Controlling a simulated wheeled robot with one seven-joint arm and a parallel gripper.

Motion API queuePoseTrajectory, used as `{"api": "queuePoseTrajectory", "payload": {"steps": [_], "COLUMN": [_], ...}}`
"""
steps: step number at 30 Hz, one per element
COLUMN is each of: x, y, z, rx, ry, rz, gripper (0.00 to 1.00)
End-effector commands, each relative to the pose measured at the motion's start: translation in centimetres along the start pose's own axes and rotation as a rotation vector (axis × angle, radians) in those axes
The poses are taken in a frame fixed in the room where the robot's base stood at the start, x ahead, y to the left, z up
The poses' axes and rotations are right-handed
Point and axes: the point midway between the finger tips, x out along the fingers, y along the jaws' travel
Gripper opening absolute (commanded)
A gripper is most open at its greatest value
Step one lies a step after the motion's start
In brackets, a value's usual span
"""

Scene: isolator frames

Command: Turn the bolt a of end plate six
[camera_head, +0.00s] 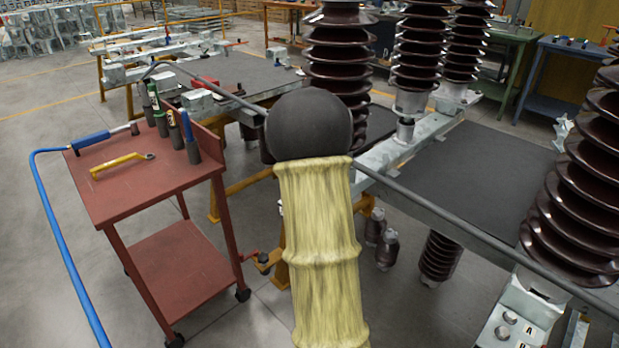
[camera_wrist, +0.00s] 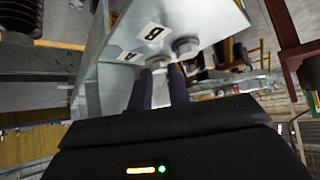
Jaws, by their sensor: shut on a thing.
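In the wrist view a pale metal end plate (camera_wrist: 208,18) carries two bolts with white labels A and B. The bolt by label A (camera_wrist: 157,62) sits between the dark fingertips of my gripper (camera_wrist: 160,72), which is shut on its head. The other bolt (camera_wrist: 186,45), by label B, is just to the right and free of the fingers. No plate number is readable. In the head view my gripper is hidden behind my own arm. A plate with bolts and labels A and B (camera_head: 531,331) shows at the lower right there; I cannot tell if it is the same one.
A red trolley (camera_head: 185,170) stands left, with a blue-handled tool (camera_head: 92,139), a yellow wrench (camera_head: 122,164) and several bottle-like tools on top. Brown ribbed insulators (camera_head: 340,60) rise from steel frames with grey rails. Grey floor is open at the far left.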

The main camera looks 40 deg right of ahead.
Motion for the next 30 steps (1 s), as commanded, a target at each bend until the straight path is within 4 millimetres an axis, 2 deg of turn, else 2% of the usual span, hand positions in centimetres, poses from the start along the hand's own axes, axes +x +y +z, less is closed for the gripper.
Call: {"api": "queuePoseTrajectory", "payload": {"steps": [19, 20, 22, 23, 30], "x": [0.06, 0.06, 0.06, 0.06, 0.05], "y": [0.06, 0.06, 0.07, 0.11, 0.41], "z": [0.05, 0.05, 0.05, 0.05, 0.01], "rx": [-0.03, -0.03, -0.03, -0.029, -0.026], "ry": [-0.001, -0.001, -0.001, -0.001, -0.001], "rz": [-0.03, -0.03, -0.029, -0.029, -0.024], "gripper": [0.0, 0.25, 0.38, 0.41, 0.41]}}
